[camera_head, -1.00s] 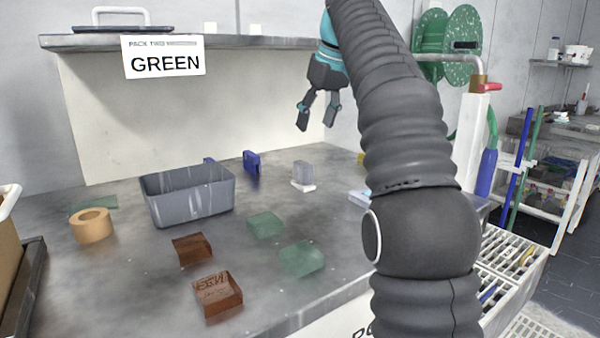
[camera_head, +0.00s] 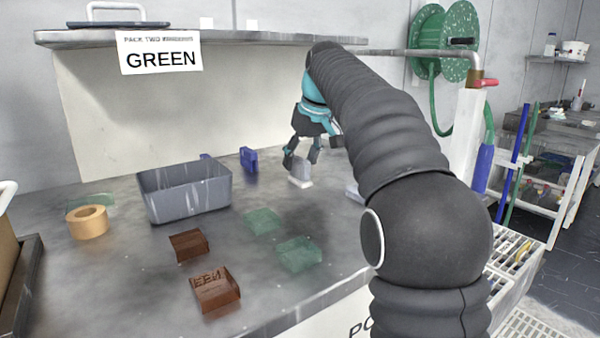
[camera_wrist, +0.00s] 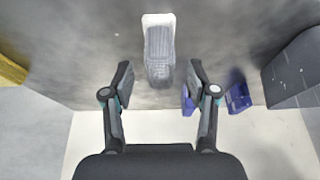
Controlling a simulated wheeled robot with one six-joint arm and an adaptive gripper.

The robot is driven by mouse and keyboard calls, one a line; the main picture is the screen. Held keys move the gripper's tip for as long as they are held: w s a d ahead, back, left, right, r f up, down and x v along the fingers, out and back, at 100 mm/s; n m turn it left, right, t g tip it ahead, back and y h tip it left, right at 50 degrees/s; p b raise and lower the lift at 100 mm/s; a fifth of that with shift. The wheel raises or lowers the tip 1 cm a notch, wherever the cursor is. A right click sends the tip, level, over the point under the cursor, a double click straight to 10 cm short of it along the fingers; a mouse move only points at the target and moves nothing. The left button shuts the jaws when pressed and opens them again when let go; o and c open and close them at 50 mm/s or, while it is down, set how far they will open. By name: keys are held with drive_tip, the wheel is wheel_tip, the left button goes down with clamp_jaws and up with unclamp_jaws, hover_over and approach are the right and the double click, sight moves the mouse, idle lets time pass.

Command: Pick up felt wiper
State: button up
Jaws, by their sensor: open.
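A grey block on a white base, which looks like the felt wiper (camera_head: 300,172), stands on the grey bench toward the back. In the wrist view the same wiper (camera_wrist: 159,48) lies ahead of the fingertips, centred between their lines, with its white end farthest away. My gripper (camera_head: 302,160) is open and points down, just above and behind the wiper in the head view. In the wrist view my gripper (camera_wrist: 160,74) has its two fingers spread wide, with nothing held. I cannot tell whether the fingers touch the wiper.
A grey bin (camera_head: 160,208) and a blue object (camera_head: 249,158) stand left of the wiper. Green blocks (camera_head: 298,254), brown blocks (camera_head: 215,290) and a tape roll (camera_head: 87,223) lie nearer the front. A shelf (camera_head: 230,38) overhangs the bench's back.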

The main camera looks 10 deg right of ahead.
drive_tip(key=shift+w+a+f, duration=0.1)
drive_tip(key=shift+w+f, duration=0.15)
drive_tip(key=shift+f, duration=0.4)
clamp_jaws()
drive_tip(key=shift+r, duration=0.1)
drive_tip(key=shift+r, duration=0.4)
wheel_tip(320, 180, up, 3)
drive_tip(key=shift+r, duration=0.1)
drive_tip(key=s+d+r, duration=0.5)
drive_tip(key=d+r, duration=0.2)
drive_tip(key=d, duration=0.3)
drive_tip(key=shift+s+d, duration=0.15)
drive_tip(key=shift+s, duration=0.15)
